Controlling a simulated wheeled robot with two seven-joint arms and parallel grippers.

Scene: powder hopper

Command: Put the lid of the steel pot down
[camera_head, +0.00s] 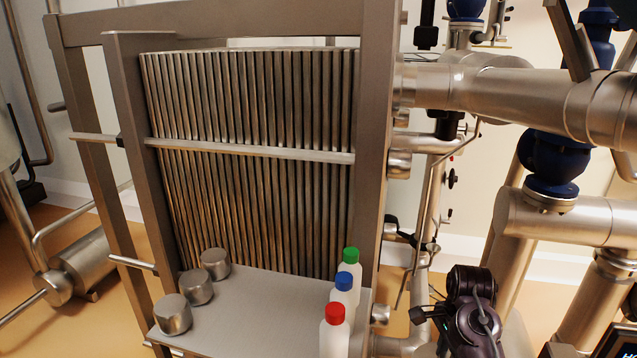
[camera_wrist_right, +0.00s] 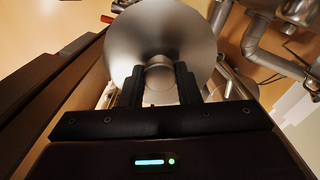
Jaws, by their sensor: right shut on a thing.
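My right gripper (camera_wrist_right: 160,76) is shut in the right wrist view, with its two black fingers on either side of a small knob. The knob belongs to a round, shiny steel lid (camera_wrist_right: 158,32), which fills the space beyond the fingertips. I cannot tell what is beneath the lid or whether it touches anything. In the head view, dark parts of my right arm (camera_head: 476,318) show at the lower right; the lid cannot be made out there. Three small steel cylinders (camera_head: 173,314) stand on the shelf; I cannot tell whether one is the pot. My left gripper is not in view.
A grey shelf (camera_head: 262,305) in front of a ribbed steel plate stack (camera_head: 255,110) also holds bottles with green, blue and red caps (camera_head: 335,314). A steel frame post (camera_head: 376,120) and thick pipes (camera_head: 480,90) crowd the right side. Orange floor shows at lower left.

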